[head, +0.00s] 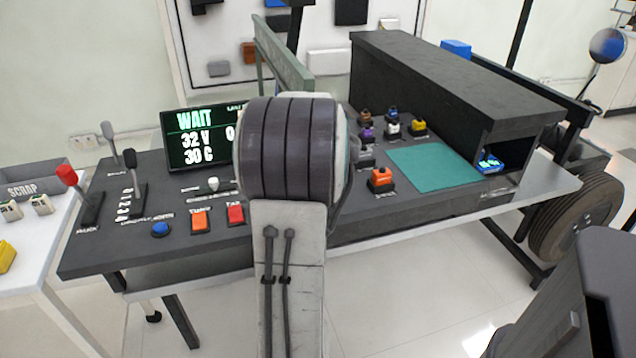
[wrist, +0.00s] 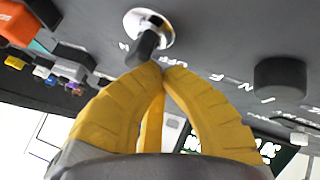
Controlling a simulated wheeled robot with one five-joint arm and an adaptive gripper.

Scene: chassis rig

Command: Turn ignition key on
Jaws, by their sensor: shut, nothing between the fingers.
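The ignition key (wrist: 146,44) is a black key in a round silver switch (wrist: 160,22), at the top middle of the wrist view. It points down toward my fingertips in that picture. My gripper (wrist: 162,68) has yellow ribbed fingers, shut at the tips and empty. The tips are right beside the key's lower end; I cannot tell whether they touch it. In the head view my own arm hides the key and the gripper.
A black knob (wrist: 280,79) stands right of the key. The console display (head: 203,137) reads WAIT, 32 V, 30 C. Levers (head: 130,160), a blue button (head: 160,229), orange (head: 199,221) and red (head: 235,215) switches sit left of my arm. A teal mat (head: 433,168) lies right.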

